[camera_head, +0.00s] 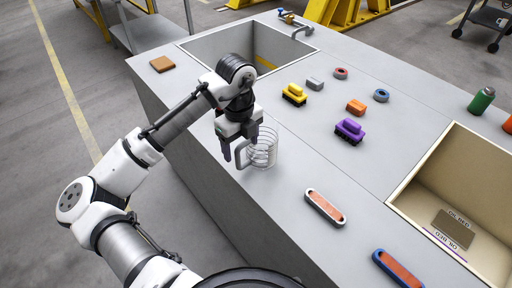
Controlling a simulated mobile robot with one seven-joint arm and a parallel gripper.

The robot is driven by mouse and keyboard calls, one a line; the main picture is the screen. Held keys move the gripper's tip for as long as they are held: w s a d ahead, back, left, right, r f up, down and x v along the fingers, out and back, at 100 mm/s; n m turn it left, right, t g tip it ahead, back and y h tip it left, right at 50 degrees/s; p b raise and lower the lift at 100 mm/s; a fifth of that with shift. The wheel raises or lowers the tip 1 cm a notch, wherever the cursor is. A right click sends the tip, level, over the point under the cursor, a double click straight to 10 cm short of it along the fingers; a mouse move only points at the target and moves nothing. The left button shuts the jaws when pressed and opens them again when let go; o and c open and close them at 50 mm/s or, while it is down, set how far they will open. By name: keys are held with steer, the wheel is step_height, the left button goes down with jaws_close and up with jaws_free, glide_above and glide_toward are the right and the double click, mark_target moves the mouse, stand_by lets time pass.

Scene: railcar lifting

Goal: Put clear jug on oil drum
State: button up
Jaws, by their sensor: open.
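The clear jug (265,150) stands upright on the grey counter near its left edge, with its handle to the left. My gripper (233,154) is open and pointing down at the handle side of the jug. Its fingers overlap the handle in the picture; I cannot tell whether they touch it. The arm hides part of the jug's upper left. I cannot make out an oil drum in this view.
An open bin (437,165) with lettered labels is set in the counter at right. A sink (222,44) is at the back. Several small coloured blocks and rings lie between. A red-orange oblong piece (325,207) and a blue-rimmed one (397,268) lie in front. A green bottle (481,100) stands right.

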steer(key=shift+f, duration=1.2)
steer(key=c, duration=1.2)
steer(key=shift+c, duration=0.2)
steer(key=shift+r, duration=0.2)
